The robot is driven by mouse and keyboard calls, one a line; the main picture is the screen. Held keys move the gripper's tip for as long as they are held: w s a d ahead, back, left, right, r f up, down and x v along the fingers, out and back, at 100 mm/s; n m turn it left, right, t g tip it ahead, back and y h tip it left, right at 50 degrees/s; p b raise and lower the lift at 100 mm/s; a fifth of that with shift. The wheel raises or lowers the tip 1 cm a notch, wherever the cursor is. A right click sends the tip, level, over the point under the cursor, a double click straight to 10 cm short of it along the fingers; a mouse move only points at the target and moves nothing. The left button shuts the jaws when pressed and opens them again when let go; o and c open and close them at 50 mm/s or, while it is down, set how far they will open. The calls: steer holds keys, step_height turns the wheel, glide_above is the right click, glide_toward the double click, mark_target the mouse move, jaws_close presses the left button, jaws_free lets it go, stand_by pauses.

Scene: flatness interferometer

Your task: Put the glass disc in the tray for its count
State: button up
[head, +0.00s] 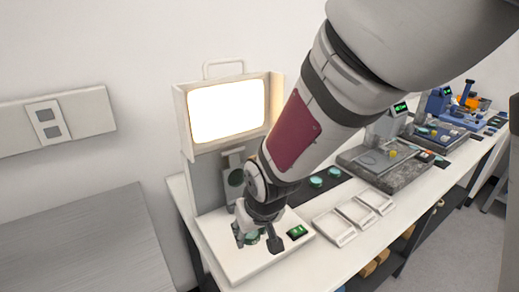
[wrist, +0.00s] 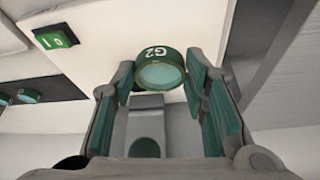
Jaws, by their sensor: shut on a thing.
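My gripper (wrist: 160,80) is shut on a glass disc (wrist: 160,73) with a dark green rim marked G2; the disc sits between the fingertips. In the head view my gripper (head: 258,238) is low over the white base of the interferometer (head: 228,245), in front of its bright screen (head: 228,110). The disc is partly hidden by the fingers there. Three shallow white trays, left (head: 333,228), middle (head: 357,212) and right (head: 376,201), lie on the bench to the right and look empty. Their labels are too small to read.
Two more discs (head: 316,181) lie on a black mat behind the trays. A grey stone plate (head: 382,170) with instruments stands farther right.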

steer(key=w, duration=0.8)
steer(key=shift+f, duration=0.35)
steer(key=shift+w+f, duration=0.1)
steer(key=shift+w, duration=0.5)
step_height(320, 180, down, 2)
steer(key=shift+f, duration=0.5)
steer(key=shift+f, duration=0.2)
steer(key=o, duration=1.2)
